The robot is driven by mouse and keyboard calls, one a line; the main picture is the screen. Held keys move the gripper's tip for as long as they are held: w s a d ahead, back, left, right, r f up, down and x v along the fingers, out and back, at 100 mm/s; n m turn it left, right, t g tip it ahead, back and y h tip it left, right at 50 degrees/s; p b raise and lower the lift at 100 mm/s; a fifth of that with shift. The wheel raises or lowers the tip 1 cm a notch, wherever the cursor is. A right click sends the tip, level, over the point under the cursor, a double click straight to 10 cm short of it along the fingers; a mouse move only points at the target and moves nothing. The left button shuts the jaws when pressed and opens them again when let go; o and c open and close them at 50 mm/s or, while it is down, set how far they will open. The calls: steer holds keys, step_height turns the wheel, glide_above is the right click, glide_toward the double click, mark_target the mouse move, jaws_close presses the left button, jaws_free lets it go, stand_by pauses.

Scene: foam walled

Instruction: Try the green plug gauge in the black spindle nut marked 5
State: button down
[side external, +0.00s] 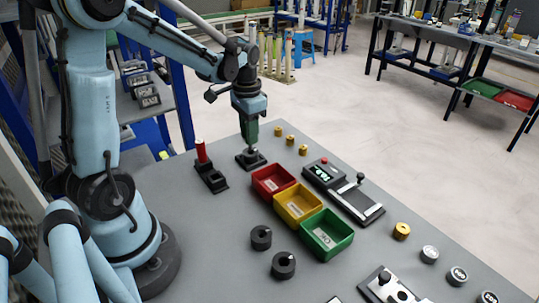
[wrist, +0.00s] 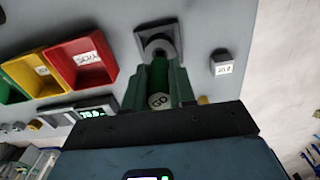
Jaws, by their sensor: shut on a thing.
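My gripper (side external: 251,138) is shut on the green plug gauge (wrist: 158,76), whose end marked "GO" faces the wrist camera. The gauge points down at a black square fixture (side external: 243,160) with a grey round part (wrist: 158,46) in its middle. The gauge's lower end is hidden, so I cannot tell whether it is in the fixture or just above. Two black ring-shaped nuts (side external: 261,238) (side external: 283,265) lie on the near table. I cannot read a 5 on either, nor on the fixture.
A red gauge (side external: 201,151) stands in a black holder (side external: 214,181) left of the fixture. Red (side external: 268,190), yellow (side external: 291,216) and green (side external: 346,240) bins stand right of it, beside a display device (side external: 322,172). Small brass pieces (side external: 278,132) lie behind.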

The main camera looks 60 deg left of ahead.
steer(key=shift+r, duration=2.2)
